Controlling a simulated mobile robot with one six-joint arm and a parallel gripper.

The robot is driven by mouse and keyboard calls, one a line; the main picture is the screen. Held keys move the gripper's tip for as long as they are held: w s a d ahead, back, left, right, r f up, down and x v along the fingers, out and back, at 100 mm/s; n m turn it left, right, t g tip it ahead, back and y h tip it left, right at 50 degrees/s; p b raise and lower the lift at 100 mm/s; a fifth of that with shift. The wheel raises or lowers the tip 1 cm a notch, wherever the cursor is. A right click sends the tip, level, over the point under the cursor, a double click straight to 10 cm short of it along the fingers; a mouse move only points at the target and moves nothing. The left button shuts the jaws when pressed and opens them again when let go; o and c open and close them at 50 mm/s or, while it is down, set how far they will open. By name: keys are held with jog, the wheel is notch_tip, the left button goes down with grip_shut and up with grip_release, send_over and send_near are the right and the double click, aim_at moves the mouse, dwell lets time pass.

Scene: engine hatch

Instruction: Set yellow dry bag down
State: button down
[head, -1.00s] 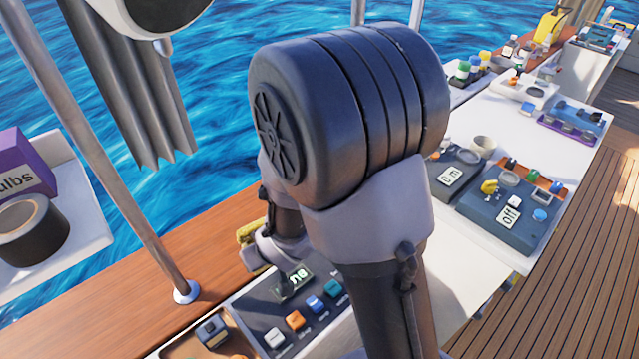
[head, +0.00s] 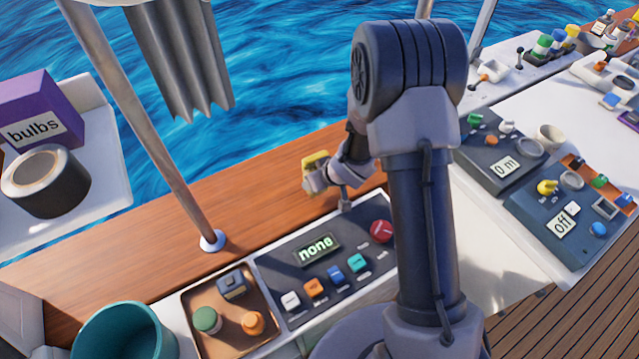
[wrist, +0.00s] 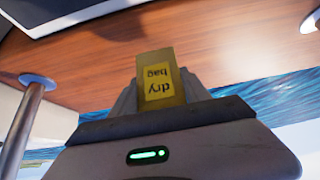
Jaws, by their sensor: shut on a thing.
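The yellow dry bag (wrist: 162,86), labelled "dry bag", is held in my gripper (wrist: 160,95) in the wrist view. The label reads upside down there. In the head view the yellow bag (head: 315,163) is a small patch at the end of my gripper (head: 318,180), over or beside the wooden ledge (head: 265,218) along the water side. My arm's links hide part of the wrist. I cannot tell whether the bag touches the wood.
A metal post (head: 150,130) rises from the ledge left of my gripper. A dark panel with a "none" display (head: 318,249) and coloured buttons lies in front. A brown tray (head: 232,335) holds several small parts. Bare wood lies between post and gripper.

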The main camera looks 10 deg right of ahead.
jog(key=f+b, duration=0.1)
jog(key=f, duration=0.1)
jog(key=f+b, duration=0.1)
jog(key=f, duration=0.1)
jog(key=shift+w+d+b, duration=0.25)
jog(key=shift+w+b, duration=0.1)
jog(key=shift+w, duration=0.05)
jog(key=shift+r, duration=0.25)
jog(key=shift+f, duration=0.25)
jog(key=c, duration=0.5)
grip_release()
jog(key=shift+r, duration=0.1)
jog(key=shift+r, duration=0.1)
